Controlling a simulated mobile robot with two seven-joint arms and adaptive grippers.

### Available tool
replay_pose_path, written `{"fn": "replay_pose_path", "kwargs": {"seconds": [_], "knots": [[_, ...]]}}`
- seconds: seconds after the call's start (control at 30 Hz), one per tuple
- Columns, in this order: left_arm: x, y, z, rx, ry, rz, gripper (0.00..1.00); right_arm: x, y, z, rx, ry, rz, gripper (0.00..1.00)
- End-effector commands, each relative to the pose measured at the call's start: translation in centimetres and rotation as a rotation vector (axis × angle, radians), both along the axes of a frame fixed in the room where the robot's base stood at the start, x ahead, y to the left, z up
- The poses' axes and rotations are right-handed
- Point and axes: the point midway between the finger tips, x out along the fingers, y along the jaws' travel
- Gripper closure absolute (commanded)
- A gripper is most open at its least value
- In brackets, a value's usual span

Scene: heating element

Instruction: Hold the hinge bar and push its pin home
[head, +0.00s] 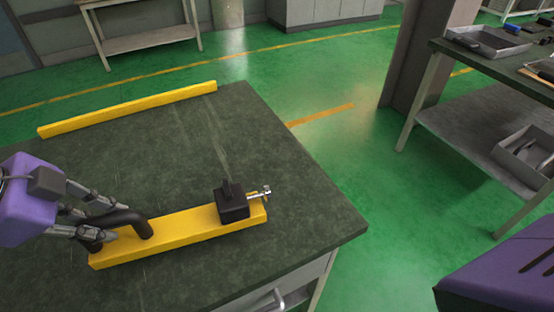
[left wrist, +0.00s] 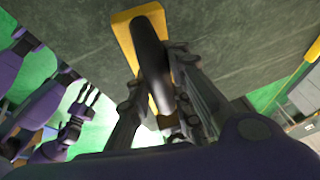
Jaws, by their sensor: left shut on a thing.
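The yellow hinge bar (head: 180,236) lies on the dark table near its front edge. A black curved handle (head: 128,217) rises from its left part. A black block (head: 232,203) sits on its right part, with a silver pin (head: 259,194) sticking out of the block's right side. I cannot tell how deep the pin sits. My left gripper (head: 95,228) is shut on the black handle, which also shows between its fingers in the left wrist view (left wrist: 150,48). My right gripper (left wrist: 88,97) shows at the left of that view, its fingers apart and empty, away from the bar.
Another yellow bar (head: 130,109) lies along the table's far edge. The table top (head: 290,190) is clear around the block and to its right. A side bench (head: 470,120) with grey trays stands at the right, across open green floor. A drawer handle juts from the table's front.

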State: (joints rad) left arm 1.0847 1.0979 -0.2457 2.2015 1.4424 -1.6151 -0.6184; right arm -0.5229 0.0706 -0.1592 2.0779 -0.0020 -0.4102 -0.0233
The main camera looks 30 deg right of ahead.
Motion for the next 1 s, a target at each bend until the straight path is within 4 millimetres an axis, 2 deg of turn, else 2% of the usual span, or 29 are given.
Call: {"fn": "replay_pose_path", "kwargs": {"seconds": [1.0], "knots": [[0.0, -0.1, -4.1, -0.003, -0.003, -0.001, 1.00, 0.3, 0.1, 0.1, 0.001, -0.006, 0.002, 0.60]]}}
